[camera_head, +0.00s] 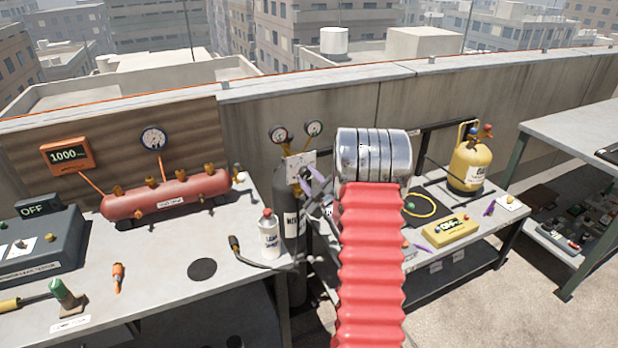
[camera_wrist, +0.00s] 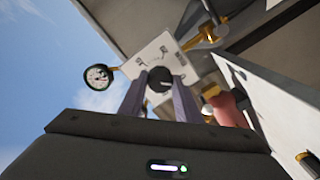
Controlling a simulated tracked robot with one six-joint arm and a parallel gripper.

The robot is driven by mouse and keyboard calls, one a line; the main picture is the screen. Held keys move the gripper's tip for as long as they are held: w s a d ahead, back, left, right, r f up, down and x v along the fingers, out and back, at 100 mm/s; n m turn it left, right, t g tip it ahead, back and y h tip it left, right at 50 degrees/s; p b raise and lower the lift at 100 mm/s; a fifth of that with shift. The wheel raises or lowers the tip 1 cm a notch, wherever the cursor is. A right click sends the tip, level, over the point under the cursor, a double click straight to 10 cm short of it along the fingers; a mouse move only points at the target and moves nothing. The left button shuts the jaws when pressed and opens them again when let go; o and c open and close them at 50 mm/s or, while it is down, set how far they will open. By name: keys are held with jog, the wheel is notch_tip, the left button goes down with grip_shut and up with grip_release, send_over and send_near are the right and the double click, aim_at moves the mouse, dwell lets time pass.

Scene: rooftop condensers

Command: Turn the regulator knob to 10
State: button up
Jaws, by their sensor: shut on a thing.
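The regulator's pale dial plate (camera_head: 301,163) stands atop a dark cylinder (camera_head: 291,205) between the two benches, with two round gauges (camera_head: 278,134) above it. In the wrist view the plate (camera_wrist: 165,52) shows tilted, with dark marks and the black round knob (camera_wrist: 159,80) on its face. My gripper (camera_wrist: 160,88) is shut on the knob, one purple-grey finger on each side. In the head view my gripper (camera_head: 310,185) is at the plate, and my red arm partly hides the area to its right. The marks are too small to read.
A yellow cylinder (camera_head: 468,166) stands on the right bench. A low wall (camera_head: 290,105) runs behind.

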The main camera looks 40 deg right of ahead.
jog(key=shift+c, duration=1.4)
jog(key=shift+s+d, duration=0.1)
jog(key=shift+d, duration=0.15)
jog(key=shift+c, duration=0.4)
jog(key=shift+a, duration=0.2)
